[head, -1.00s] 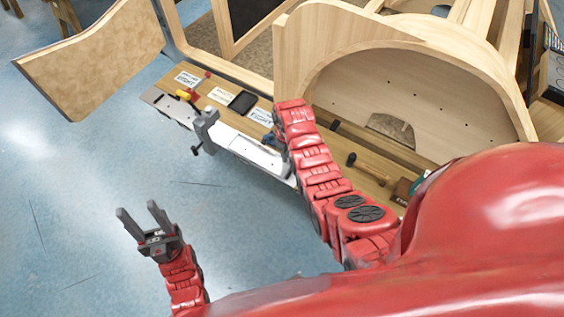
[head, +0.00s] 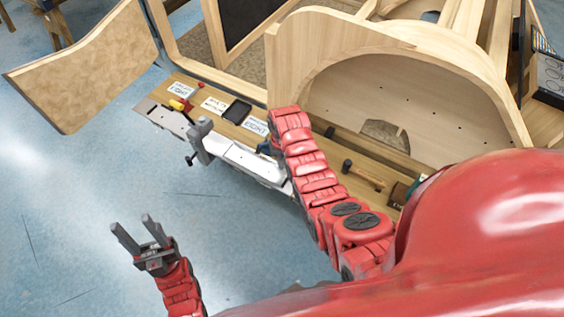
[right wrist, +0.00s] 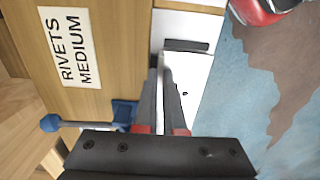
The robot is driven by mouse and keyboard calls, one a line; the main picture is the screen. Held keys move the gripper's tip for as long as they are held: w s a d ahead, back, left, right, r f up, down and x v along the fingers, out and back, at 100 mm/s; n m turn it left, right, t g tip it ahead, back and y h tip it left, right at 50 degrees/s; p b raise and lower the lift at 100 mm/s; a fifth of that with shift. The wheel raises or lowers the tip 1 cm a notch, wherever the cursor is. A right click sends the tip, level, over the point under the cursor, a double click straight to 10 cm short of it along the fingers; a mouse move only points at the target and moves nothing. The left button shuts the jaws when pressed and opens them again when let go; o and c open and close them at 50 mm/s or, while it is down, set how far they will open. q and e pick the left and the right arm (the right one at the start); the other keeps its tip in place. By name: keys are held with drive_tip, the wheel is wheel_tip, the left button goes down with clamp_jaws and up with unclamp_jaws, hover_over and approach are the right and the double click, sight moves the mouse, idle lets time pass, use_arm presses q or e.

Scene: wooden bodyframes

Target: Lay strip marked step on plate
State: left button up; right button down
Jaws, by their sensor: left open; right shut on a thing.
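A long white plate (head: 252,164) lies along the front edge of the wooden bench, partly covered by my right arm. It also shows in the right wrist view (right wrist: 203,75), with a dark slot and a small hole. My right gripper (right wrist: 167,85) is over the plate, its fingers shut on a thin pale strip (right wrist: 166,66) seen nearly edge-on. I cannot read a marking on the strip, nor tell whether it touches the plate. In the head view my right arm hides this gripper. My left gripper (head: 132,222) is open and empty above the blue floor, left of the bench.
A grey clamp (head: 200,135) stands at the plate's left end. Labelled cards (head: 215,105), a black tray (head: 237,111) and a yellow-handled tool (head: 178,104) lie behind. A "RIVETS MEDIUM" card (right wrist: 75,47) and a blue tool (right wrist: 124,112) are beside my right gripper. A hammer (head: 362,174) lies right.

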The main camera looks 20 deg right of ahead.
drive_tip(key=shift+f+b, duration=0.55)
drive_tip(key=shift+f, duration=0.05)
idle(0.6)
drive_tip(key=c, duration=0.9)
unclamp_jaws()
